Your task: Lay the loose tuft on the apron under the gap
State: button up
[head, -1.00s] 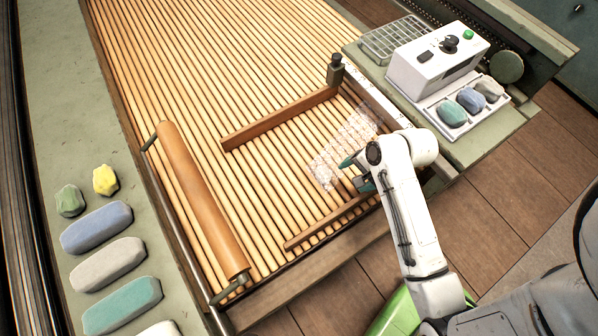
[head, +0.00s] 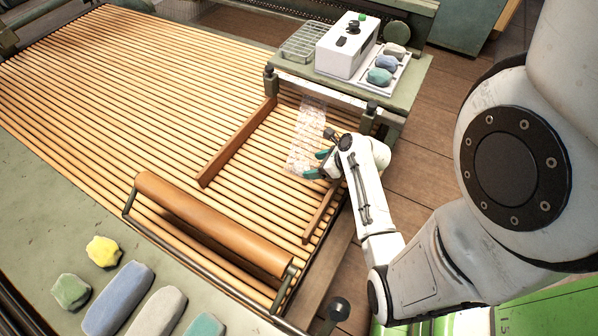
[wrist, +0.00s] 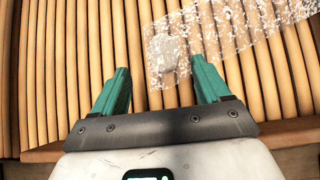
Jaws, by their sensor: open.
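The lattice apron (head: 110,95) is a bed of pale wooden slats. A translucent, whitish fibre web (head: 308,125) lies across its right part; it also shows in the wrist view (wrist: 225,42). A denser whitish lump, apparently the loose tuft (wrist: 165,52), lies at the web's left end in the wrist view. I cannot tell whether it lies on the web or under it. My gripper (head: 316,164) is open, its teal fingers at the web's near end. In the wrist view the lump is just beyond and between the fingertips (wrist: 160,66). I cannot clearly make out a gap.
Wooden rails (head: 238,145) and (head: 320,212) flank the web. An orange-brown roller (head: 210,222) crosses the apron in front. A white control box (head: 345,45) and a tray of coloured pads (head: 382,72) stand at the back right. Pads and lumps (head: 103,252) lie front left.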

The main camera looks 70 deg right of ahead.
aim_at(304, 165)
jog(key=x, duration=0.2)
jog(key=shift+w+f, duration=0.2)
jog(key=shift+f, duration=0.05)
jog(key=x, duration=0.1)
jog(key=b+x, duration=0.1)
jog(key=x, duration=0.1)
jog(key=b+x, duration=0.1)
jog(key=x, duration=0.1)
jog(key=shift+d, duration=0.3)
jog(key=c, duration=1.2)
jog(key=shift+o, duration=0.2)
jog(key=shift+r, duration=0.15)
